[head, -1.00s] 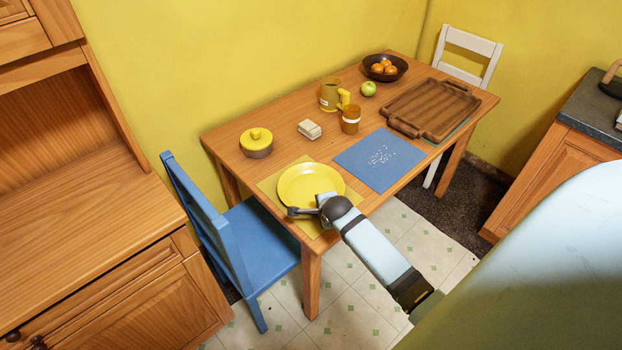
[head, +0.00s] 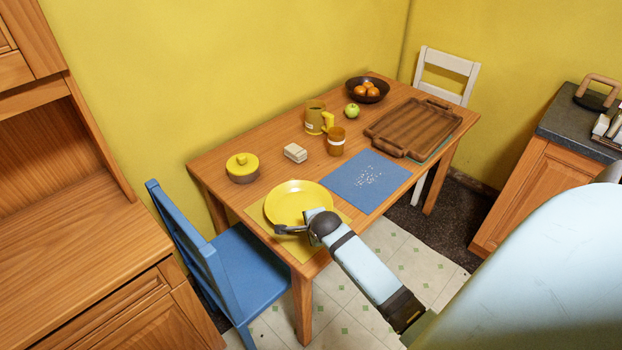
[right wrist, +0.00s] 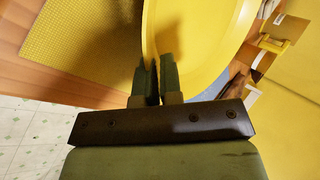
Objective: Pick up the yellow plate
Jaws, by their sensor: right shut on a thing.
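The yellow plate (head: 297,200) is at the near side of the wooden table, over a yellow placemat (head: 254,215). My right arm reaches in from the lower right, and its wrist covers the plate's near edge in the head view. In the right wrist view my right gripper (right wrist: 152,72) is shut on the rim of the plate (right wrist: 200,45). The plate looks slightly raised from the placemat (right wrist: 85,45), which shows beside it; the exact gap is hard to tell. My left gripper is not in view.
On the table (head: 225,162) are a yellow-lidded pot (head: 242,168), butter-like block (head: 295,152), mug (head: 315,117), cup (head: 336,141), apple (head: 352,110), fruit bowl (head: 367,90), wooden tray (head: 412,127) and blue mat (head: 365,182). A blue chair (head: 195,240) stands close at left.

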